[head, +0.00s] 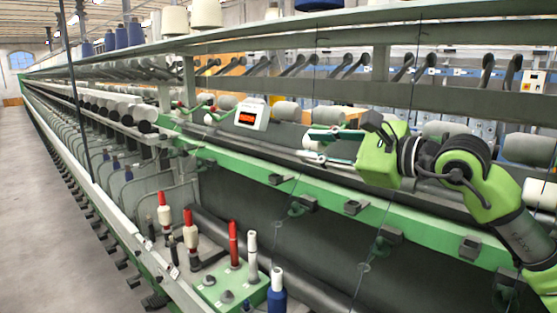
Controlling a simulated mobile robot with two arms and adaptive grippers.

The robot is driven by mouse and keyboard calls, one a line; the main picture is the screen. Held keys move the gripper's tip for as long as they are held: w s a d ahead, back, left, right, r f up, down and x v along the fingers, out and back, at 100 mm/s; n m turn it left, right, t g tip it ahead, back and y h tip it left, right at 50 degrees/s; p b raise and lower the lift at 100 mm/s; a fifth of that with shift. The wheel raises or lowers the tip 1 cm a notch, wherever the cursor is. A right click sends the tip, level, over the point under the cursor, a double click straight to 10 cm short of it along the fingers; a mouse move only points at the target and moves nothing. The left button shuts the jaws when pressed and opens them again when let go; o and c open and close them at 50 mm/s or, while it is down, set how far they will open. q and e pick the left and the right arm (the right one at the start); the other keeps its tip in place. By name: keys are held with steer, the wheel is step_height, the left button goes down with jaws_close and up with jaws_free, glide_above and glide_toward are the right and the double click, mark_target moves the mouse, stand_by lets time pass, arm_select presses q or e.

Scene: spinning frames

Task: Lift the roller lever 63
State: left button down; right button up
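My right gripper (314,145) reaches in from the right over the machine's green rail. Its two fingers point left and stand apart, one above the other, with no thing clearly held between them. Small levers with red knobs (194,106) stand on the roller line to the left of the gripper, clear of it. I cannot read a number 63 on any lever, so I cannot tell which is the named one. My gripper and arm hide part of the roller line behind them. My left gripper is out of view.
A white box with a red display (251,114) stands left of the gripper. Pale rollers (286,112) line the machine. The green rail (285,185) runs below. Red and white bobbins (190,228) stand at the lower left. Bare floor (40,220) lies along the left.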

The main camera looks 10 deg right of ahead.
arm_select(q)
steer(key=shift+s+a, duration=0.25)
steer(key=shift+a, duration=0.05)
arm_select(e)
steer(key=s+a+m+g+y, duration=0.1)
steer(key=s+a+y, duration=0.3)
steer(key=a, duration=0.4)
steer(key=shift+s+f+g+y, duration=0.25)
steer(key=shift+f+g+y, duration=0.1)
steer(key=shift+y, duration=0.15)
